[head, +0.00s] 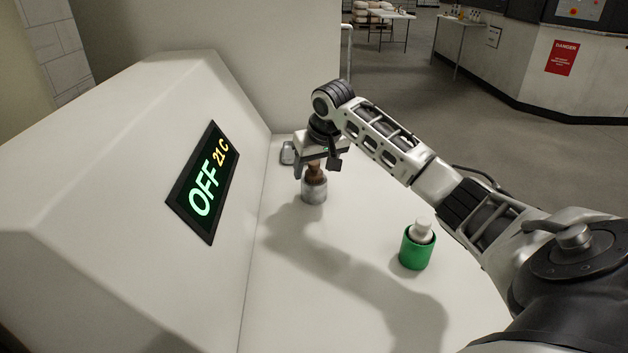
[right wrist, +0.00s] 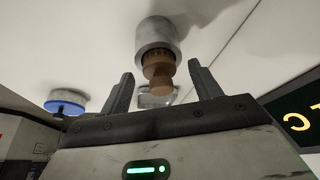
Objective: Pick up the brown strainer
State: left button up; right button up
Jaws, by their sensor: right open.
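The brown strainer (head: 315,171) stands in the top of a grey can (head: 314,191) on the white counter. In the right wrist view the strainer (right wrist: 159,72) shows as a stepped brown piece against the grey can (right wrist: 157,34). My right gripper (head: 317,166) is directly above the can, around the strainer's upper part in the head view. In the right wrist view its two fingers (right wrist: 160,72) are spread, one on each side of the strainer, with visible gaps. Contact is not seen. My left gripper is not in view.
A green can (head: 416,252) with a white piece (head: 422,230) in it stands on the counter to the right. A small grey object (head: 288,153) lies behind the gripper. A sloped panel with a display (head: 205,182) reading "OFF 21 C" rises at the left.

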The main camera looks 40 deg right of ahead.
jog(key=shift+w+f, duration=0.1)
jog(key=shift+f, duration=0.15)
jog(key=c, duration=1.1)
jog(key=shift+r, duration=0.15)
